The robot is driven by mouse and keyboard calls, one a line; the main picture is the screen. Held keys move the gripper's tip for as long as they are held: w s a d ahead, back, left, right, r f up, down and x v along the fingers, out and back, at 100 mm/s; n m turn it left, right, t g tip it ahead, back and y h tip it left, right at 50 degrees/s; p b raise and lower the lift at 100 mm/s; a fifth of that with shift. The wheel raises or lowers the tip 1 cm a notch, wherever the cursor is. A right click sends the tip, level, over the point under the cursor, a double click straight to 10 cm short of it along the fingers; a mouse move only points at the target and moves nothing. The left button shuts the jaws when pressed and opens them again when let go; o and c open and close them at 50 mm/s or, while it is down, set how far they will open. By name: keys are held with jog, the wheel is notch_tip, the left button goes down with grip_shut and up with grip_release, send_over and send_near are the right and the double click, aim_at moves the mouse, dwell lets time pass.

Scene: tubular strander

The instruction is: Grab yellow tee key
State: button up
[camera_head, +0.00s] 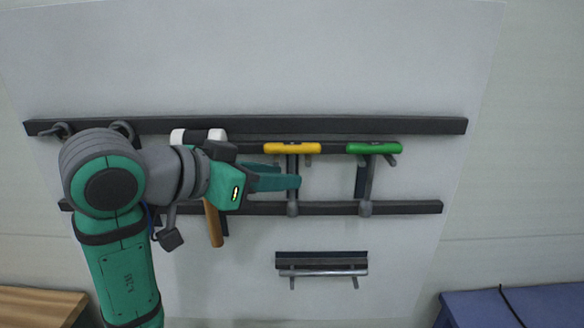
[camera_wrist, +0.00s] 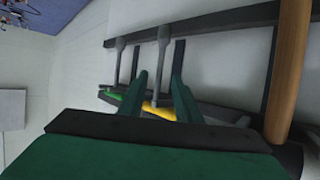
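The yellow tee key (camera_head: 292,148) hangs upright on the wall rack, with its yellow handle at the top and a grey shaft below. My gripper (camera_head: 297,182) reaches in from the left at the middle of the shaft, and a finger covers part of it. In the wrist view my gripper (camera_wrist: 160,75) has its two fingers apart. The yellow handle (camera_wrist: 158,111) and grey shaft show in the gap between them. I cannot tell whether either finger touches the shaft.
A green tee key (camera_head: 374,148) hangs close on the right. A hammer with a wooden handle (camera_head: 214,225) hangs at the left, behind my arm. Dark rails (camera_head: 420,125) run across the wall. A small lower rack (camera_head: 322,258) holds a grey bar. Blue furniture (camera_head: 520,305) stands at bottom right.

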aim_at(292, 203)
jog(key=x, duration=0.4)
jog(key=shift+s, duration=0.1)
grip_shut()
jog(key=shift+r, duration=0.1)
jog(key=shift+s+r, duration=0.1)
